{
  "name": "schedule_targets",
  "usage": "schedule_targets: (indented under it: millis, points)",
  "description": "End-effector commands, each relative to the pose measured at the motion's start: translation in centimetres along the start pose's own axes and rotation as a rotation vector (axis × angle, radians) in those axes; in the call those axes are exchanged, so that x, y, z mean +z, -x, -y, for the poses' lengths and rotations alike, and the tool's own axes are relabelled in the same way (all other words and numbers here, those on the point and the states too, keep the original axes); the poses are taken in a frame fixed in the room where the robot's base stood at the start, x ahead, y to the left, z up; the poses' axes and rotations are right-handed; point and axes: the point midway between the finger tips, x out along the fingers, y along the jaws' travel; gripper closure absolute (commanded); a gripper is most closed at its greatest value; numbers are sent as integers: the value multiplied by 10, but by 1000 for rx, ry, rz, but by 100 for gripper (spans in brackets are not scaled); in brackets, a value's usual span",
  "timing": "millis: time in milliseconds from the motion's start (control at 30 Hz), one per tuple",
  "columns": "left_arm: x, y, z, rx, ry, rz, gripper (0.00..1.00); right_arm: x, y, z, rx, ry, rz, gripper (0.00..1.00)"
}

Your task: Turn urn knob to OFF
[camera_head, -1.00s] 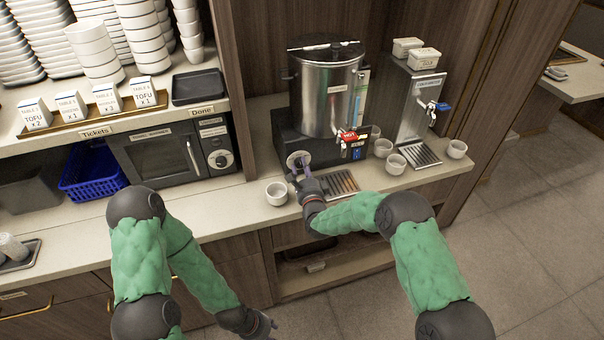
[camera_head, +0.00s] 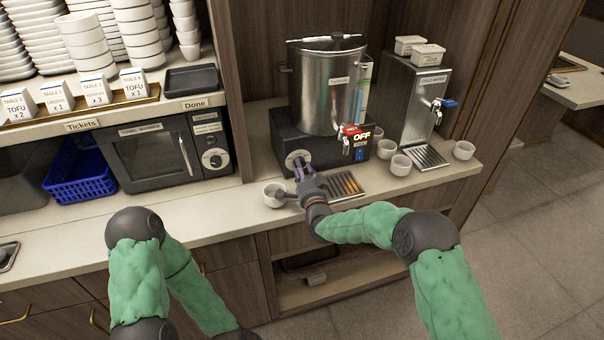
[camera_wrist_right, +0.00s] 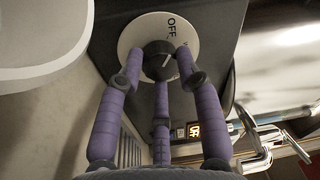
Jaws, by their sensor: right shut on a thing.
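The steel urn (camera_head: 325,95) stands on a black base on the counter. Its knob sits on a round white dial (camera_head: 298,157) on the base's front left. My right gripper (camera_head: 301,172) is at the dial. In the right wrist view, its purple fingers (camera_wrist_right: 160,72) are closed around the dark knob (camera_wrist_right: 158,58). The knob's white line points up and slightly right, roughly at the "OFF" on the dial (camera_wrist_right: 135,35). A small sign (camera_head: 362,136) by the red-handled tap reads "OFF". My left arm is low at left, its gripper below the picture's edge.
A white cup (camera_head: 273,195) stands close left of my right gripper. More cups (camera_head: 401,165) stand right of the urn's drip tray (camera_head: 347,186). A cold water dispenser (camera_head: 425,100) stands at right, a towel warmer (camera_head: 150,155) at left.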

Motion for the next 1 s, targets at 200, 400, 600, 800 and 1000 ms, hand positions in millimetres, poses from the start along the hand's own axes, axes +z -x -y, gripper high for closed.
schedule_targets:
  millis: [200,400,600,800,1000]
  points:
    - [0,-4,2,0,0,0,60,3,0,0,-5,44,8,97]
    - [0,-4,2,0,0,0,60,3,0,0,-5,53,9,97]
    - [0,-4,2,0,0,0,60,3,0,0,-4,52,9,97]
    - [0,-4,2,0,0,0,60,2,0,0,-4,51,8,41]
    - [0,-4,2,0,0,0,60,1,0,0,-4,50,5,41]
